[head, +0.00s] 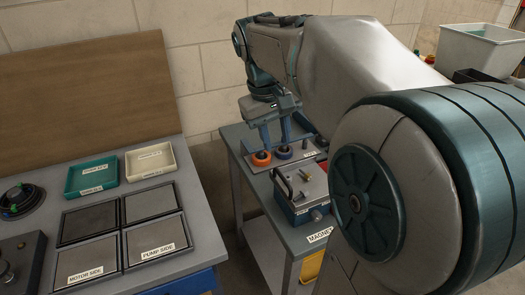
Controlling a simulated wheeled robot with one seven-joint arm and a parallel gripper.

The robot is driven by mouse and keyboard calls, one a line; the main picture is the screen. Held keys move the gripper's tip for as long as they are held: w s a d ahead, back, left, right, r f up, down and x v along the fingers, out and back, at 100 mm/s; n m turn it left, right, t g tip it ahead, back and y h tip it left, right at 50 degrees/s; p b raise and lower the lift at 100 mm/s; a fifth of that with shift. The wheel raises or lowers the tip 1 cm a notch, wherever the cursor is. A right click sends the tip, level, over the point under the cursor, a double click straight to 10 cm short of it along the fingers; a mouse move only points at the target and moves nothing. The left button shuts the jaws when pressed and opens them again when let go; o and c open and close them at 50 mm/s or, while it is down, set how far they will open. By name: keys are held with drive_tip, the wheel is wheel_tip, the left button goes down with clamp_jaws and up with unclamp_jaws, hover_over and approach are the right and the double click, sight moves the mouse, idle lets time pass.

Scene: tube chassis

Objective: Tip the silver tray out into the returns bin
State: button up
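I cannot pick out a tray that is clearly silver. A green tray (91,177) and a cream tray (150,162) sit side by side at the back of the left bench; both look empty, with labels too small to read. A pale grey-white bin (480,52) stands at the upper right; I cannot tell whether it is the returns bin. My gripper (274,145) points down over the small grey table, its two blue fingers apart, with nothing visible held between them. The fingertips are just above an orange ring (261,158) and a blue ring (283,153) on a grey plate (303,153).
A blue and grey box (301,194) with a handle stands in front of the plate, near a "MAGNE…" label. Dark framed pads (90,221), two marked "MOTOR SIDE" and "PUMP SIDE", lie on the left bench (40,178). A floor gap separates bench and table. My arm hides much of the right.

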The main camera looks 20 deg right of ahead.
approach(286, 181)
drive_tip(key=f, duration=0.3)
drive_tip(key=d+f, duration=0.1)
drive_tip(key=f, duration=0.3)
drive_tip(key=shift+d+f, duration=0.2)
drive_tip(key=shift+f, duration=0.05)
clamp_jaws()
